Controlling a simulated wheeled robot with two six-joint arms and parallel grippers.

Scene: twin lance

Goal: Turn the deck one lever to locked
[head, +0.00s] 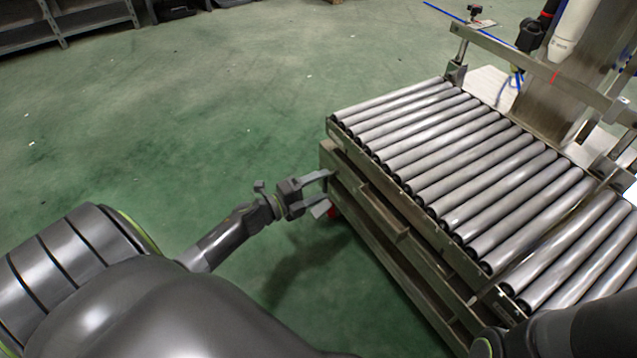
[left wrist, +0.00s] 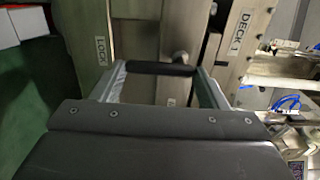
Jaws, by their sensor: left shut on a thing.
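The deck one lever shows in the left wrist view as a dark bar-like grip (left wrist: 160,69), lying level across the picture. My left gripper (head: 321,192) is at the near left corner of the roller deck (head: 455,150) in the head view. Its two fingers are on either end of the dark grip in the left wrist view, shut on it. A LOCK label (left wrist: 100,51) is left of the grip, and a DECK 1 label (left wrist: 238,35) is on a metal post to the right. In the head view the lever is too small to tell from the gripper. My right gripper is out of view.
The deck's metal side frame (head: 395,262) runs along the near side, close to my left gripper. Green floor (head: 220,110) is open to the left. A metal post with tubing (head: 565,100) stands behind the rollers. Shelving (head: 60,25) is far left.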

